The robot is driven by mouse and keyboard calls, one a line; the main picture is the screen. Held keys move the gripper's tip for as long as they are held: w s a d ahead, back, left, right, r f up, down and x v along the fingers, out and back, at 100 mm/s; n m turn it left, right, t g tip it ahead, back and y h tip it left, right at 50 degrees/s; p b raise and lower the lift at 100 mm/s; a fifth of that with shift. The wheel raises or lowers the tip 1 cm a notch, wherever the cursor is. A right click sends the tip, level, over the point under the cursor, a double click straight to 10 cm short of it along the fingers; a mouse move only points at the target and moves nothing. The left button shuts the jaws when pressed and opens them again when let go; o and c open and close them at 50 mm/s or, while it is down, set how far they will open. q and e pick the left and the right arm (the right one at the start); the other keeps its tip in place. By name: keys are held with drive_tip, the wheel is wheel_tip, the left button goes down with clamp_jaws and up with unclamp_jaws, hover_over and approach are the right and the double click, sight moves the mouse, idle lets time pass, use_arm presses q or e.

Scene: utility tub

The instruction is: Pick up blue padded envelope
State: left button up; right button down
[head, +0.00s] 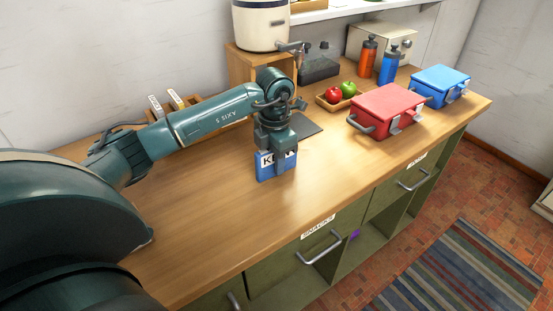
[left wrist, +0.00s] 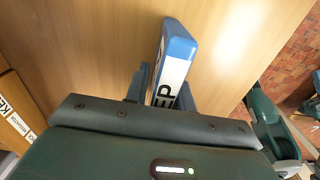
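The blue padded envelope (head: 275,173) stands upright at the middle of the wooden counter, under my left gripper. It has a white label with black letters, partly covered by a finger. My left gripper (head: 278,152) points down over it, with a finger across its front face. In the left wrist view the envelope (left wrist: 178,50) sits between the two fingers of the left gripper (left wrist: 163,88), which appear closed against its two faces. I cannot tell whether its lower edge touches the counter. My right gripper is not in view.
The wooden counter (head: 215,215) is clear in front. A dark mat (head: 305,126) lies just behind the envelope. A fruit tray (head: 328,102), a red case (head: 385,108) and a blue case (head: 440,84) stand to the right. A wooden rack (head: 172,104) with labelled cards is behind my left arm.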

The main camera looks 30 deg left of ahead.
use_arm(q)
clamp_jaws()
drive_tip(key=shift+r, duration=0.1)
